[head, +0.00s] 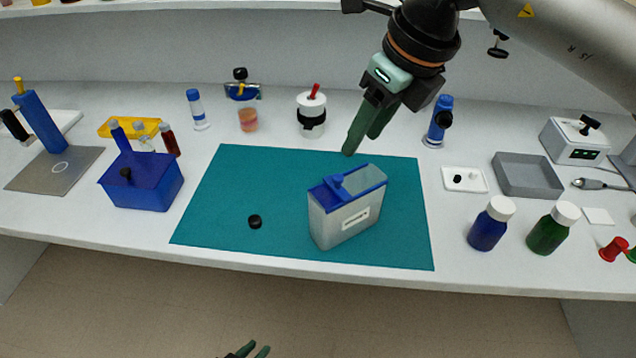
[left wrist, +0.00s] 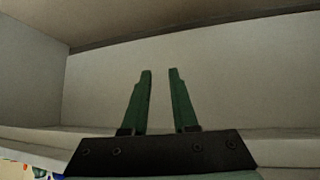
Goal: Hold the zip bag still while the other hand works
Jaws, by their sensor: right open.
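A translucent, box-shaped holder (head: 345,217) with a blue, partly open top, a blue knob and a white label stands upright on the teal mat (head: 225,185). It is the thing most like the zip bag; I cannot tell for sure that it is the bag. My right gripper (head: 366,138) comes from the top right. It is open and empty, above and behind the holder, apart from it. My left gripper (head: 250,352) shows only its fingertips at the bottom edge, in front of and below the table. The left wrist view shows it open and empty (left wrist: 158,100).
A small black cap (head: 255,221) lies on the mat left of the holder. A blue bin (head: 142,187) stands left of the mat. A grey tray (head: 527,177), a blue bottle (head: 490,224) and a green bottle (head: 553,229) stand to the right. The mat's left part is mostly clear.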

